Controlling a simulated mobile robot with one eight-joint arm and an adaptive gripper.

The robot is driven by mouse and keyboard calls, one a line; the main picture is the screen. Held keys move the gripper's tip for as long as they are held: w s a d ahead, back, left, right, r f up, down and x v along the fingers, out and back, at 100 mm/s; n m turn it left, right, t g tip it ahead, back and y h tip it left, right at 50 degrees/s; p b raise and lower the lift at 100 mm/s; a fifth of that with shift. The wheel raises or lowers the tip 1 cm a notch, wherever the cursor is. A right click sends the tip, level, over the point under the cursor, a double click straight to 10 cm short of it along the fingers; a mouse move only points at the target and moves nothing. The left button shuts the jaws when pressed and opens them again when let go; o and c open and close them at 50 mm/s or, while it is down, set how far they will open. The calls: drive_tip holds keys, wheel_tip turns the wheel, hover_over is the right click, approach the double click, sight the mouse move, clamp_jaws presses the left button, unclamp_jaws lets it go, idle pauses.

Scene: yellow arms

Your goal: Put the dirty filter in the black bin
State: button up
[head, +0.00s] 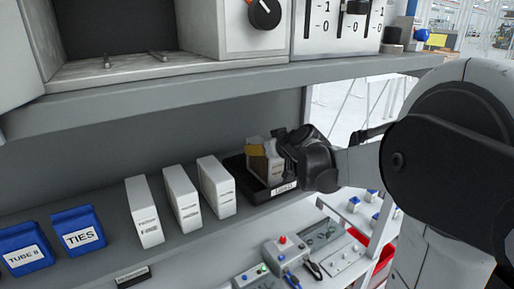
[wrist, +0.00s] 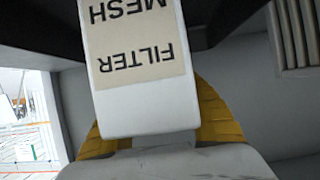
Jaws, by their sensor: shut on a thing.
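My gripper (head: 262,151) is shut on a filter (head: 267,168) at the right end of the shelf. In the wrist view the filter (wrist: 136,100) is a white box with a beige label reading "FILTER MESH" upside down, with yellow finger parts showing at its sides. The black bin (head: 284,189), a low tray with a white label on its front, sits on the shelf around and below the filter's lower end. I cannot tell whether the filter touches the bin's floor. My gripper's dark body hides part of the filter and of the bin's right side.
Three white boxes (head: 182,197) stand in a row left of the bin. Blue bins (head: 79,231) labelled "TIES" and "TUBE B" are farther left. An upper shelf (head: 200,84) hangs above my gripper. A control box (head: 284,252) with buttons sits below.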

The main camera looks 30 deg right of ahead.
drive_tip(key=o, duration=1.3)
drive_tip(key=shift+c, duration=0.2)
drive_tip(key=shift+s+r, duration=0.15)
drive_tip(key=shift+r, duration=0.1)
drive_tip(key=p+v, duration=0.1)
drive_tip(key=v, duration=1)
drive_tip(key=shift+s+p, duration=0.3)
drive_tip(key=shift+p, duration=0.05)
